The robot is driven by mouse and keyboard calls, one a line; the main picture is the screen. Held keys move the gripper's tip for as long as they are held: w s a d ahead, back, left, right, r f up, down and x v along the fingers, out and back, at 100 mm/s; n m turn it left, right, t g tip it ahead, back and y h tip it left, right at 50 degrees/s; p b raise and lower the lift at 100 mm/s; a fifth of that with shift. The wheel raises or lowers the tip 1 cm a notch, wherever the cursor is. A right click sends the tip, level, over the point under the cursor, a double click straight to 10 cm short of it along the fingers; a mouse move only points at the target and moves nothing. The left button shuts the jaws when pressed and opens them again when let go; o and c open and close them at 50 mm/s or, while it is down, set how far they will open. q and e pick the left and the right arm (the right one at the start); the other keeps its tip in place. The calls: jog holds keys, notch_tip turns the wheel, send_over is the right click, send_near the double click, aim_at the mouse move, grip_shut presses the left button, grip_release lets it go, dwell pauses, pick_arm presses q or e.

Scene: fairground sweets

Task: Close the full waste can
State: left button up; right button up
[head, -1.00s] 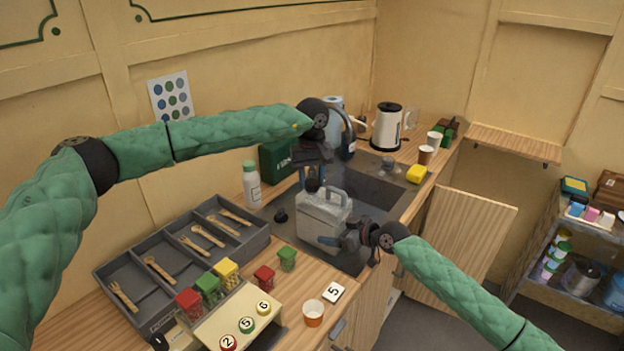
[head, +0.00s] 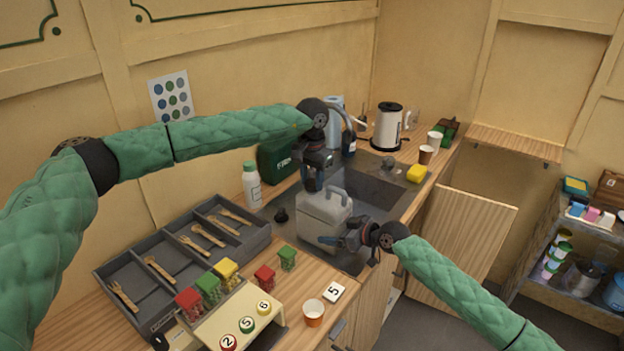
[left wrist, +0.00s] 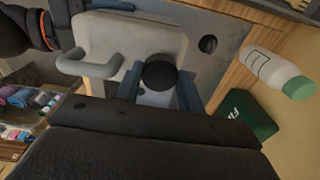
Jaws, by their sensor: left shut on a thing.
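The waste can (head: 318,224) is a grey jug-like can with a loop handle, standing upright at the near side of the sink. Its handle also shows in the left wrist view (left wrist: 92,66). My left gripper (head: 313,186) points down at the can's top, beside the handle. It is shut on a round black cap (left wrist: 160,72), seen between the fingers in the left wrist view. The can's opening is hidden, so I cannot tell whether the cap touches it. My right gripper (head: 335,242) is at the can's near face; its jaw opening is unclear.
A white bottle with a green cap (head: 252,188) and a dark green box (head: 277,160) stand behind the can. A cutlery tray (head: 140,292) fills the left counter. The sink basin (head: 372,190) lies to the right.

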pick_arm(q)
jog(key=o, duration=0.9)
jog(key=shift+r, duration=2.3)
jog(key=shift+c, duration=0.2)
